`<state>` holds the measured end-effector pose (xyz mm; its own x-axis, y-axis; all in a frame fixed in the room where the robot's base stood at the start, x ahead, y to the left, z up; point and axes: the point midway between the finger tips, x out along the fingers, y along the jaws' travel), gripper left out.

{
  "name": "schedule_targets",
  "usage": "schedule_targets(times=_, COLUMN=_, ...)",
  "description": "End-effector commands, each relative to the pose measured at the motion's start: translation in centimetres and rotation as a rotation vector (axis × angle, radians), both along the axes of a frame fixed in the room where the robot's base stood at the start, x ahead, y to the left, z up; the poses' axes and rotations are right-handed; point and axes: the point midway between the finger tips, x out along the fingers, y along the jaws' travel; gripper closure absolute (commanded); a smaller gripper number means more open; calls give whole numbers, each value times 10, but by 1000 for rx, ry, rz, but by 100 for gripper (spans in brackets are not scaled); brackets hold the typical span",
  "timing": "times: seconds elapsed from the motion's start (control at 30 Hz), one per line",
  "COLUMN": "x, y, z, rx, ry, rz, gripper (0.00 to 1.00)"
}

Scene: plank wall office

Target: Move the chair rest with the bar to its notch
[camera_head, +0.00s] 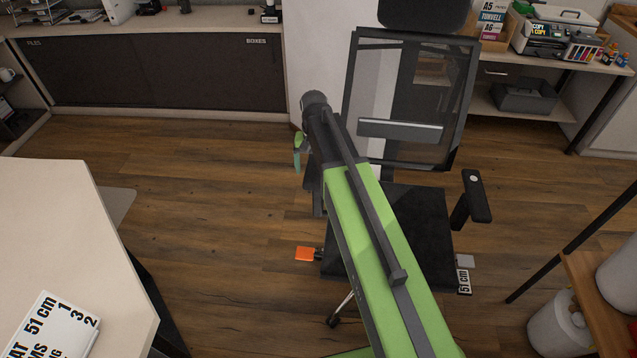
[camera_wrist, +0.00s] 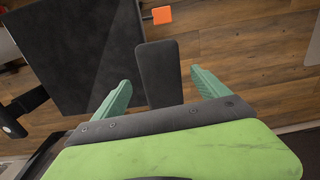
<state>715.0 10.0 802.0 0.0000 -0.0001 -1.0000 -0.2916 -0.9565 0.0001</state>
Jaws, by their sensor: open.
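The office chair has a dark mesh backrest (camera_head: 455,100) with a grey bar (camera_head: 400,130) across it, a headrest (camera_head: 425,14) and a black seat (camera_head: 425,220). One armrest (camera_head: 476,196) stands at the seat's right. The other armrest (camera_wrist: 158,72) shows in the wrist view; my arm mostly hides it in the head view. My gripper (camera_wrist: 160,76) is open, its green jaws on either side of that armrest in the picture, with gaps visible. I cannot tell whether they are level with it. No notch can be made out.
A white table (camera_head: 70,230) with a printed sheet (camera_head: 50,325) is at left. Wooden floor (camera_head: 200,200) lies clear between table and chair.

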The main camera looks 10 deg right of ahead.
Motion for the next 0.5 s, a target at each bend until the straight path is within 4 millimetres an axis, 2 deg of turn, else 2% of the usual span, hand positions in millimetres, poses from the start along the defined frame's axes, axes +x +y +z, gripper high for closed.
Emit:
schedule_targets(times=0.03, x=0, y=0, z=-16, rx=0, ry=0, rz=0, gripper=15)
schedule_targets(times=0.1, x=0, y=0, z=-21, rx=0, ry=0, rz=0, gripper=15)
schedule_targets(times=0.4, x=0, y=0, z=-20, rx=0, ry=0, rz=0, gripper=15)
schedule_targets(times=0.5, x=0, y=0, z=-20, rx=0, ry=0, rz=0, gripper=28)
